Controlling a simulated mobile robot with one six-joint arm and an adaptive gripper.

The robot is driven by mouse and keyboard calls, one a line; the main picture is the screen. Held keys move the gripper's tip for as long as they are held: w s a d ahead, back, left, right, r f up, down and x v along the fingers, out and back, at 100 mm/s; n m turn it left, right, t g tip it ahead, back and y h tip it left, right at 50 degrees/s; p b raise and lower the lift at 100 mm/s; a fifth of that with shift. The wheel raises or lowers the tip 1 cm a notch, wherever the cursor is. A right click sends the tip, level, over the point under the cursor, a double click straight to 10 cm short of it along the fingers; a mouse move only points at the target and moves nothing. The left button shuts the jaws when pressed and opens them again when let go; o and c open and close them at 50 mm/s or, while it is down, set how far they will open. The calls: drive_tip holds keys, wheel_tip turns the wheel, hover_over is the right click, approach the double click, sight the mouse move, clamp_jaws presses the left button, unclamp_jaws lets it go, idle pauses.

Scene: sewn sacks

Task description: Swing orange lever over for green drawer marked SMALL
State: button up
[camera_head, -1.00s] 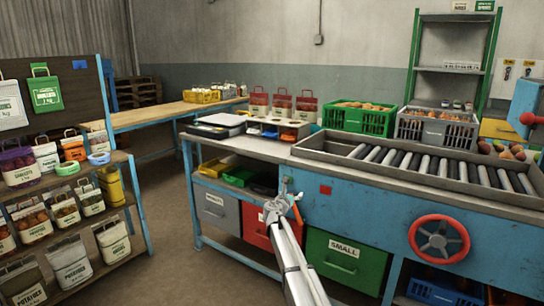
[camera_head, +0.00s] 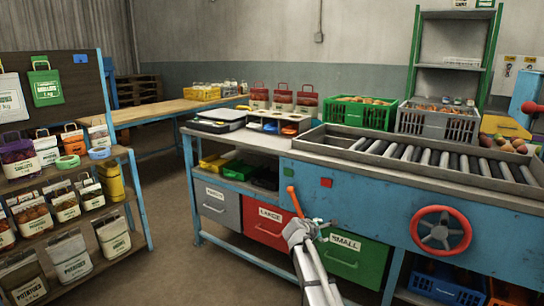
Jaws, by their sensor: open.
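My gripper (camera_head: 325,227) is open and empty, just right of and below the lever. I cannot tell whether it touches the lever. The green drawer (camera_head: 348,264) marked SMALL is shut, behind and right of my gripper, its left part covered by my arm.
The red LARGE drawer (camera_head: 265,228) and grey drawer (camera_head: 216,208) are shut to the left. A red handwheel (camera_head: 440,234) is on the bench's right front. A shelf of bagged goods (camera_head: 60,210) stands at far left. The floor between is clear.

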drive_tip(key=s+a+f+m+g+y+b, duration=0.1)
drive_tip(key=s+f+m+g+y+b, duration=0.15)
drive_tip(key=s+f+m, duration=0.6)
drive_tip(key=s+f+m+g+y+b, duration=0.1)
drive_tip(key=s+f+m+g+y, duration=0.2)
drive_tip(key=s, duration=1.1)
drive_tip(key=s+a+f+m+g+y+b, duration=0.1)
drive_tip(key=s+f+m+g+y+b, duration=0.2)
drive_tip(key=s+m, duration=0.6)
wheel_tip(320, 180, up, 35)
drive_tip(key=s+n+p, duration=0.2)
drive_tip(key=p, duration=3.5)
drive_tip(key=shift+d+f+g, duration=0.15)
drive_tip(key=shift+f+g, duration=0.05)
drive_tip(key=shift+g, duration=0.15)
drive_tip(key=shift+s+n, duration=0.1)
drive_tip(key=shift+n, duration=0.15)
